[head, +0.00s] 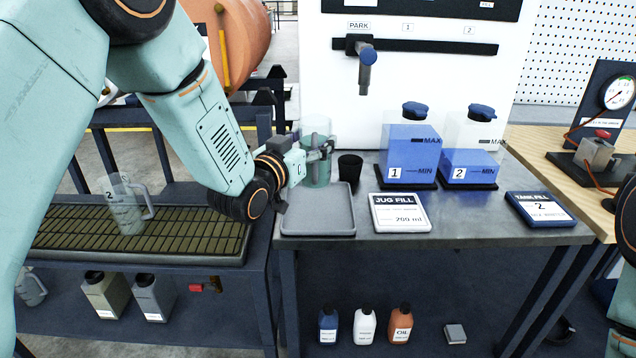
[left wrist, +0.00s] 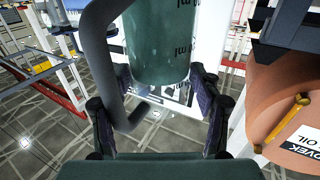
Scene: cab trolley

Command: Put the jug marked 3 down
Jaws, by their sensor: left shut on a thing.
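My left gripper (head: 322,152) is shut on a clear jug (head: 316,174) with greenish liquid in its lower part. The jug looks upright, at the left end of the steel bench, behind the grey tray (head: 318,229). I cannot tell whether its base touches the bench. In the left wrist view the jug (left wrist: 160,45) is between the two fingers (left wrist: 163,100), with its grey handle (left wrist: 97,60) at the left finger. Its number is not visible. Another jug, marked 2 (head: 122,208), stands on the slatted rack at left. My right gripper is out of view.
A black cup (head: 350,167) stands close right of the held jug. The JUG FILL plate (head: 402,224) and tanks 1 (head: 408,150) and 2 (head: 468,162) are farther right. The grey tray is empty.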

